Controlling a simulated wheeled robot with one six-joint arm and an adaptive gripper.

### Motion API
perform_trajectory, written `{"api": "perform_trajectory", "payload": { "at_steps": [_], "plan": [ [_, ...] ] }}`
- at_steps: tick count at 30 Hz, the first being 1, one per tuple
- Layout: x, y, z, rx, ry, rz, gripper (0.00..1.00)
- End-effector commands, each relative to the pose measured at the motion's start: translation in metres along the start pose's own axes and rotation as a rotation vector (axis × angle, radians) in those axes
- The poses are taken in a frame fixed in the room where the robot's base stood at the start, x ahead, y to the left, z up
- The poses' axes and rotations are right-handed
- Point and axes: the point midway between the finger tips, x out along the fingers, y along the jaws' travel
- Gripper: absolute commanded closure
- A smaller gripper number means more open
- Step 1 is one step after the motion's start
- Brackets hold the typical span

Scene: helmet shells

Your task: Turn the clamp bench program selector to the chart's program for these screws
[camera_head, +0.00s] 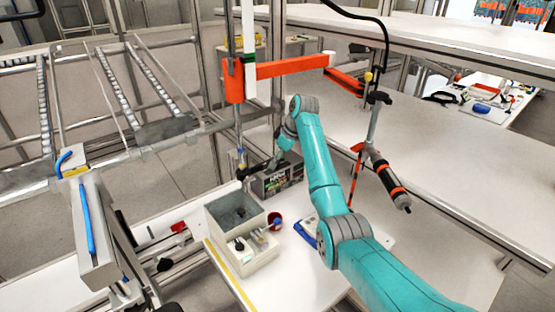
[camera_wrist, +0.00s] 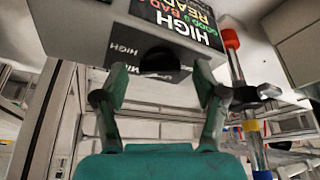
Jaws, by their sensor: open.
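A grey box (camera_wrist: 85,25) with a dark, brightly lettered panel fills the top of the wrist view; the word HIGH is legible, the rest only partly. A dark round knob (camera_wrist: 160,62), which looks like the selector, sits on its face near a smaller HIGH marking. My gripper (camera_wrist: 161,95) is open, one finger on each side below the knob, apparently not closed on it; contact cannot be told. In the head view the box (camera_head: 291,186) stands at the back of the white bench, with my gripper at its left. The knob's setting, the chart and the screws cannot be made out.
A blue item (camera_head: 304,233) lies to the right. A black and orange driver (camera_head: 388,180) hangs at right. A clear post (camera_wrist: 245,110) stands close right of my gripper.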

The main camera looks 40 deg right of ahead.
Motion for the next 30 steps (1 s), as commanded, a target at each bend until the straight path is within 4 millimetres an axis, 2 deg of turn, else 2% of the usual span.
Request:
{"api": "perform_trajectory", "payload": {
  "at_steps": [5,8,21,25,30],
  "plan": [
    [-0.006,0.001,0.000,0.000,0.001,0.001,0.29],
    [-0.018,0.001,0.000,0.000,0.002,0.003,0.29],
    [-0.099,0.001,0.000,0.000,0.002,0.003,0.29],
    [-0.112,0.001,0.000,0.000,0.002,0.002,0.29],
    [-0.119,0.001,0.000,0.000,0.001,0.001,0.29]
  ]
}}
